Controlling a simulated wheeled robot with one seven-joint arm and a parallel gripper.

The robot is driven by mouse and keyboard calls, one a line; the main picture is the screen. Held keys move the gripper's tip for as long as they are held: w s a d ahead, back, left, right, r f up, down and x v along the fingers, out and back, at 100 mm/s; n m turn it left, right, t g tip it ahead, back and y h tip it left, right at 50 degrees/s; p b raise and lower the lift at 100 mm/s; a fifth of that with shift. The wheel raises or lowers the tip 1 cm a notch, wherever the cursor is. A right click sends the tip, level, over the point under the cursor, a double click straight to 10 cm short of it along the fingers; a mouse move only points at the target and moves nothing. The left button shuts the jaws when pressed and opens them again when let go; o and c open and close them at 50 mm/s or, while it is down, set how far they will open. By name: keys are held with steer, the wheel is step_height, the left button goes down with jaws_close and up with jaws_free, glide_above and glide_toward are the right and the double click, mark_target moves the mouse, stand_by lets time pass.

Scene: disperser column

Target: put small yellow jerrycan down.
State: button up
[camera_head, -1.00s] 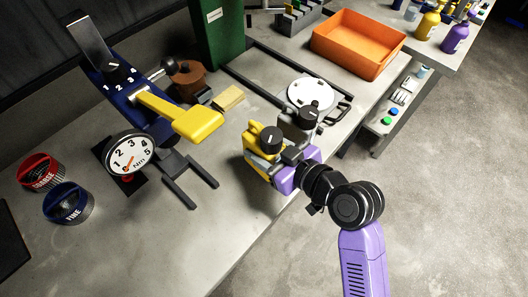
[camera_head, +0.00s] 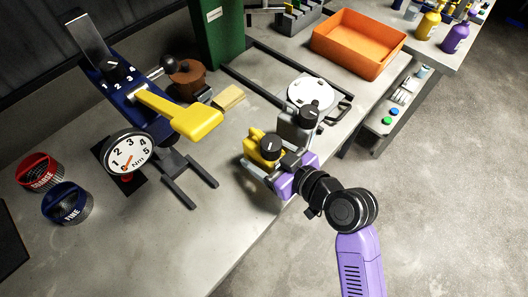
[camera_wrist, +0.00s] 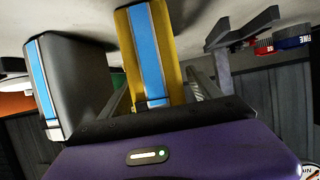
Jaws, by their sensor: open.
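The small yellow jerrycan (camera_head: 262,150) with a black cap stands on the grey workbench near its front edge. My gripper (camera_head: 270,166) is open at its near side.
A torque gauge (camera_head: 129,153) and a yellow-handled lever (camera_head: 195,122) stand to the left. A white round plate (camera_head: 308,92) and an orange tray (camera_head: 357,46) are behind. Red (camera_head: 39,170) and blue (camera_head: 67,203) containers stand far left.

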steer(key=shift+r, duration=0.15)
steer(key=v, duration=1.2)
steer(key=shift+b, duration=0.4)
steer(key=s+d+f+m+t+h, duration=0.3)
steer(key=s+d+f+m+h, duration=0.35)
steer(key=s+d, duration=0.35)
steer(key=s+d+r+m+t+h, duration=0.1)
steer(key=s+d+r, duration=0.1)
steer(key=s, duration=0.5)
steer(key=s+d+r+m+t+h, duration=0.1)
steer(key=s+d+r+m+h, duration=0.1)
steer(key=s+r, duration=0.2)
steer(key=s, duration=0.3)
steer(key=shift+d+r+t, duration=0.2)
steer(key=shift+r+t, duration=0.1)
